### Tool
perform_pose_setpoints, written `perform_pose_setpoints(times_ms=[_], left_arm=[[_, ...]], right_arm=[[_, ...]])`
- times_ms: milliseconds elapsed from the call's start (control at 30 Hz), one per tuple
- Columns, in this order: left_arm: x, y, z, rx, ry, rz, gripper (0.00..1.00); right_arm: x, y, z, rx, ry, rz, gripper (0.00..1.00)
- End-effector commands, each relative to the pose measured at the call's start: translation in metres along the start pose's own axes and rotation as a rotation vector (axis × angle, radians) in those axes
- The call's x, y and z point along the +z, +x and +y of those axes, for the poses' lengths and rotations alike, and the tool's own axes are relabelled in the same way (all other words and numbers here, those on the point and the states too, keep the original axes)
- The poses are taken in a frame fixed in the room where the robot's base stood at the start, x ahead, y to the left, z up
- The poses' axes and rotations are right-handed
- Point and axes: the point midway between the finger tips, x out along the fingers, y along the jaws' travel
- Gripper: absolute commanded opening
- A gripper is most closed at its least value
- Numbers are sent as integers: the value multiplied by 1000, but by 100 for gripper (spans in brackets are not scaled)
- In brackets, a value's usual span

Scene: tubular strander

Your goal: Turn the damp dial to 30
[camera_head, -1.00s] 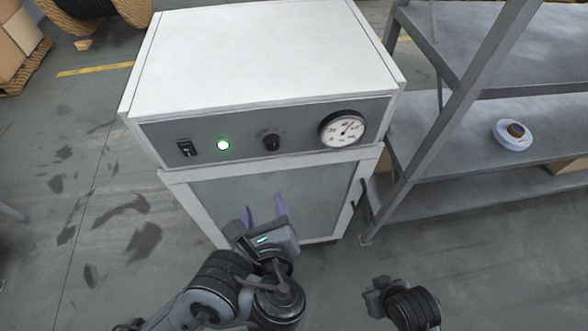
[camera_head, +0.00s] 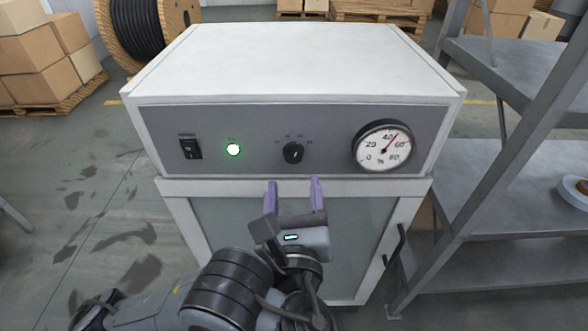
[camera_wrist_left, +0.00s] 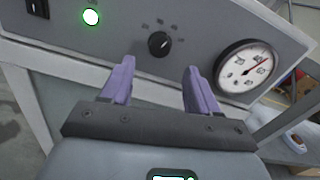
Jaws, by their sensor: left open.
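The damp dial is a small black knob (camera_head: 293,152) with a light pointer mark, on the grey panel (camera_head: 220,118) of a white cabinet. Tick labels sit around its upper side, too small to read surely. The knob also shows in the left wrist view (camera_wrist_left: 159,43), ahead of the fingers. My left gripper (camera_head: 294,184) is open and empty, its two purple fingers apart just below the knob in the head view, not touching it. The round gauge (camera_head: 383,146) right of the knob has its needle between 40 and 60. My right gripper is not in view.
A black power switch (camera_head: 190,148) and a lit green lamp (camera_head: 233,150) are left of the knob. The cabinet's glass door (camera_head: 350,225) has a black handle (camera_head: 393,246). A grey metal shelf (camera_head: 510,180) stands close at the right.

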Motion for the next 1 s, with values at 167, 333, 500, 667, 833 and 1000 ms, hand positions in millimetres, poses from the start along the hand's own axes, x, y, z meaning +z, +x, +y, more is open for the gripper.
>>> perform_pose_setpoints(times_ms=[167, 333, 500, 667, 833, 1000], left_arm=[[-4, 32, 2, 3, 2, -3, 60], [-3, 53, 1, 1, 2, -3, 60], [-2, 65, 0, 0, 1, -1, 60], [-1, 70, 0, 0, 0, 1, 60], [0, 72, 0, 1, -1, 1, 60], [-1, 71, 0, 1, -1, 2, 57]], right_arm=[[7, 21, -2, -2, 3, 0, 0], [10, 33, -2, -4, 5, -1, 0], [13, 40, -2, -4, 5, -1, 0], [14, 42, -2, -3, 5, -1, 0], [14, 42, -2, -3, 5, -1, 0], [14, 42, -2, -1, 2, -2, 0]])
